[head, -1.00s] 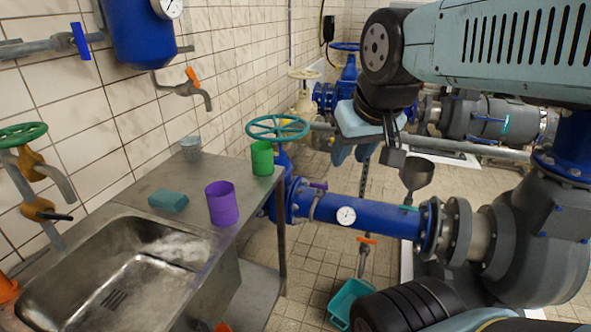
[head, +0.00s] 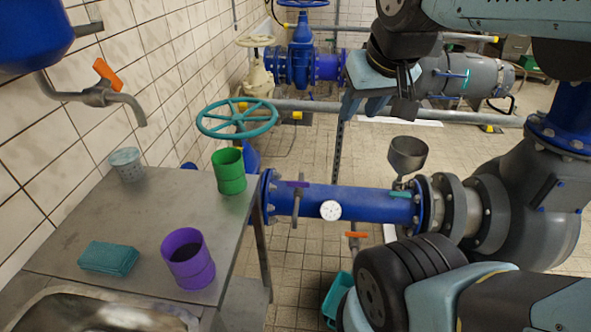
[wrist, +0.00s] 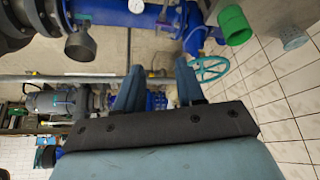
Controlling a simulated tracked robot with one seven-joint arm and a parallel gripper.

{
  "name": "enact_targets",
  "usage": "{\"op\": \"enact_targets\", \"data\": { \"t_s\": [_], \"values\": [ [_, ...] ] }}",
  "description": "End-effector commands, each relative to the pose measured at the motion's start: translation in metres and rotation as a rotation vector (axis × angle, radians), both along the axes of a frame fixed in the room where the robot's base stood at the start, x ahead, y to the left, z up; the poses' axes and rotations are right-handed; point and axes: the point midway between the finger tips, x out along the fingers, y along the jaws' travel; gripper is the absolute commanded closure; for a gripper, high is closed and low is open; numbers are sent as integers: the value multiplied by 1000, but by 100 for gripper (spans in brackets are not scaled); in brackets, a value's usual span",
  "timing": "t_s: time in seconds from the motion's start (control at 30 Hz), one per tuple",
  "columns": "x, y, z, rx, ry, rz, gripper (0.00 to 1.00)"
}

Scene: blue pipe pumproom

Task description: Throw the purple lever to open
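The purple lever (head: 297,184) is a small handle on a thin valve stem at the left part of the blue pipe (head: 372,205), left of the round white gauge (head: 331,210). It lies roughly crosswise in the head view. My gripper (head: 362,106) hangs in the air above and to the right of the lever, apart from it. In the wrist view my gripper (wrist: 158,82) shows two blue fingers spread with an empty gap between them. The blue pipe (wrist: 110,12) and gauge (wrist: 136,6) show at the top there; I cannot make out the lever clearly.
A steel table with a purple cup (head: 188,260), green cup (head: 229,172) and teal sponge (head: 108,258) stands at left. A teal handwheel (head: 237,118) rises behind it. A grey funnel (head: 407,155) and orange-handled valve (head: 356,235) are near the pipe.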

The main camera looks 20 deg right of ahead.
Motion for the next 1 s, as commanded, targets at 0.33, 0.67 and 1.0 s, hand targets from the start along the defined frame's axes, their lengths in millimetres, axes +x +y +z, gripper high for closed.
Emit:
{"op": "enact_targets", "data": {
  "t_s": [0.33,0.67,1.0],
  "values": [
    [11,2,-1,32,18,-30,62],
    [72,-3,-15,205,105,-219,62],
    [142,-1,-45,384,207,-466,62]
  ]
}}
